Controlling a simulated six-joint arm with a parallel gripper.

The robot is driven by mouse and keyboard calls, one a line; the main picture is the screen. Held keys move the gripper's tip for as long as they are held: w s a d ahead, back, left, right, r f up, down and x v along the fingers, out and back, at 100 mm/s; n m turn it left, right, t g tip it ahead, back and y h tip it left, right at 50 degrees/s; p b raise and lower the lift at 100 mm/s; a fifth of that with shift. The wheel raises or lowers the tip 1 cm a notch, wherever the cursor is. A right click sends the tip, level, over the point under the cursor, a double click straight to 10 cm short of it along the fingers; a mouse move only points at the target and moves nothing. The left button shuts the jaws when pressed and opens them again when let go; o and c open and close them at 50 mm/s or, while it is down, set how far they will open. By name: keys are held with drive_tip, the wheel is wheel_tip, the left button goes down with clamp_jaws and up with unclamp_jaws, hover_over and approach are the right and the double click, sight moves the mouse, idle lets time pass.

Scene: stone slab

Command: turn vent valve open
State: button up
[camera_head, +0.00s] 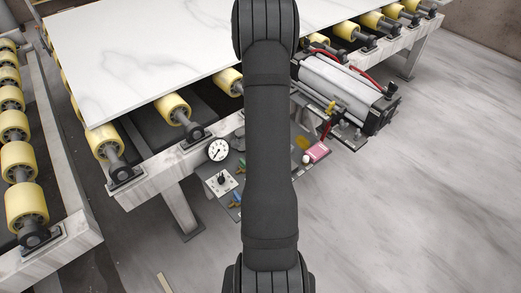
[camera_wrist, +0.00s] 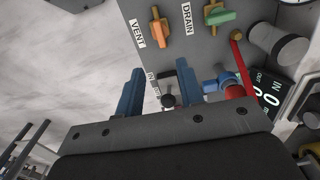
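In the wrist view, the vent valve's orange handle (camera_wrist: 160,29) is on the grey panel beside a white VENT label (camera_wrist: 138,34). It lies roughly along the picture's vertical. My gripper (camera_wrist: 160,67) has two blue fingers spread apart, with nothing held between them. The orange handle is above the fingertips in the picture, apart from them. A dark round knob (camera_wrist: 168,101) shows between the fingers, farther back; its distance from them is unclear. In the head view my arm hides the gripper, and I cannot make out the vent valve.
A green DRAIN handle (camera_wrist: 208,20) is right of the vent handle. A red lever (camera_wrist: 242,64), a blue fitting (camera_wrist: 222,83) and a digital display (camera_wrist: 266,100) stand farther right. In the head view, a gauge (camera_head: 218,150) sits near the roller conveyor carrying a marble slab (camera_head: 150,55).

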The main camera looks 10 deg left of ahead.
drive_tip(key=shift+r, duration=2)
wheel_tip(320, 180, down, 18)
drive_tip(key=shift+r, duration=0.25)
drive_tip(key=shift+r, duration=0.1)
